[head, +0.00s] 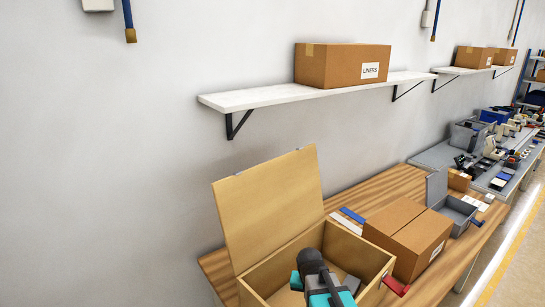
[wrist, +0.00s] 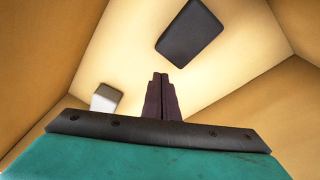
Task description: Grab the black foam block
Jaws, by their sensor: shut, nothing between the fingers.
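The black foam block (wrist: 190,33) lies on the pale floor inside an open wooden box, in the upper part of the wrist view. My gripper (wrist: 161,77) is in the box, its two dark fingers shut together with nothing between them. Its fingertips are below and left of the block in the wrist view and appear apart from it. In the head view my arm reaches into the wooden box (head: 268,211), whose lid stands open; the fingertips and the black block cannot be made out there.
A white and grey block (wrist: 105,98) lies left of my fingers in the box. The box walls (wrist: 40,60) close around my gripper. A cardboard box (head: 408,228) stands right beside the wooden box on the table (head: 392,188). A shelf (head: 255,97) hangs above.

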